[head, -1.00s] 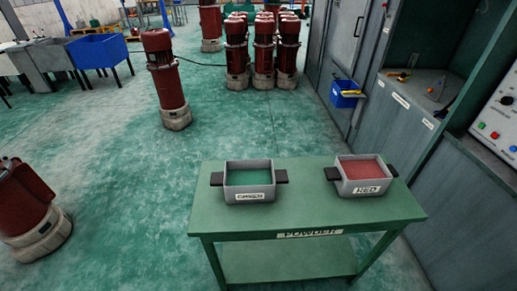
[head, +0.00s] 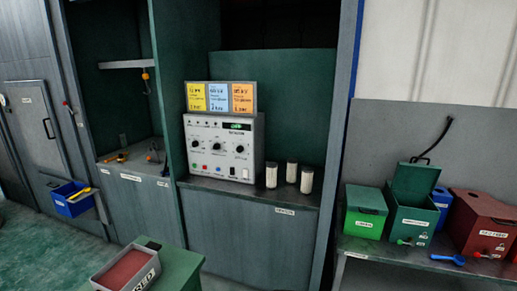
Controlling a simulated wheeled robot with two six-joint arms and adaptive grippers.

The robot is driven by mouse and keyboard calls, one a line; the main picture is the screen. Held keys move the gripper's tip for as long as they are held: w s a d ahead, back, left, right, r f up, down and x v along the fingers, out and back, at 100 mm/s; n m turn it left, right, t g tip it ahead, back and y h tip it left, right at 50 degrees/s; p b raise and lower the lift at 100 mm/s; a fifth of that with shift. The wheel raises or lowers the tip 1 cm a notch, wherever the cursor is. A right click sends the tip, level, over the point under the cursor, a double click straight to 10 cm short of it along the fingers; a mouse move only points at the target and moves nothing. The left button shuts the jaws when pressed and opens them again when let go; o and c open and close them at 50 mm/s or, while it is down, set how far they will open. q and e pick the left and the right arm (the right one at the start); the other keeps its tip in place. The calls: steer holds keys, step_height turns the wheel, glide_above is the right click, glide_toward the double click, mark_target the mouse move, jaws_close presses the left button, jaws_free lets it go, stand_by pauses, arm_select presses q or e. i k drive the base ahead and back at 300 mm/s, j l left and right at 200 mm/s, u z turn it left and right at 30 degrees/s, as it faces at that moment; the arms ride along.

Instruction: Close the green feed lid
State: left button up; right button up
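A dark green box (head: 405,217) stands on the grey bench at the right, in the head view. Its lid (head: 414,181) is raised and tilted back, so the box is open. It has a white label too small to read and a small red-and-green part at its lower front. A brighter green box (head: 364,220) stands to its left with its top shut. Neither of my grippers is in view.
A red box (head: 480,225) and a blue item (head: 441,200) are beside the open box. A blue tool (head: 447,259) lies in front. A control panel (head: 222,147) and three pale cylinders (head: 291,172) stand left. The red powder tray (head: 126,270) is at the lower left.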

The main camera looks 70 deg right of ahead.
mark_target(410, 177)
steer(key=z, duration=3.6)
steer(key=i+l, duration=0.6)
